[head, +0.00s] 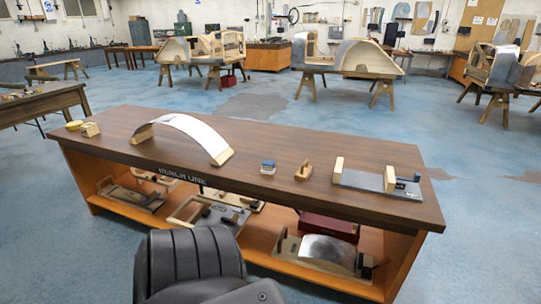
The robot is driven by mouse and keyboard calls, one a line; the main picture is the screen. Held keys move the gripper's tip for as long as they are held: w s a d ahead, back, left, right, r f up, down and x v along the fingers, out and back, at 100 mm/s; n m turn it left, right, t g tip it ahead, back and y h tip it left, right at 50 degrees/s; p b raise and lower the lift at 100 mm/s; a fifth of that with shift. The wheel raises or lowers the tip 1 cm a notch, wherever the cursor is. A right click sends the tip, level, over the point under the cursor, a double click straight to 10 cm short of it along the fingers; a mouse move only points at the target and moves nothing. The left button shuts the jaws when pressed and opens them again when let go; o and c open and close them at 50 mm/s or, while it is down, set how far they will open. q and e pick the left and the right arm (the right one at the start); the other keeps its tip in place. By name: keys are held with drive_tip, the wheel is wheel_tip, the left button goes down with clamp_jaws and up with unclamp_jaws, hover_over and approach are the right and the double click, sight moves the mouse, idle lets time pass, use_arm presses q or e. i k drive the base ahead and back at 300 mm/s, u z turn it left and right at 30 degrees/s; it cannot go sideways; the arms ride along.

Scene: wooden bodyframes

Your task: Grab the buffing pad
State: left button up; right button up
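A workbench marked BENCH ONE (260,140) stands in front of me in the head view. A small yellow rounded item (74,125) lies at its far left end and looks like the buffing pad, though it is too small to be sure. It sits beside a small wooden block (90,130). Neither gripper is in view.
On the bench top are a curved metal sheet on wooden ends (190,128), a blue-and-white item (267,167), a small wooden tool (303,171) and a grey fixture (370,181). The shelf below is crowded. A dark ribbed shape fills the bottom centre. Open floor lies behind.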

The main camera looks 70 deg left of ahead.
sight(268, 168)
drive_tip(key=u, duration=0.55)
drive_tip(key=i, duration=0.75)
drive_tip(key=u, duration=0.75)
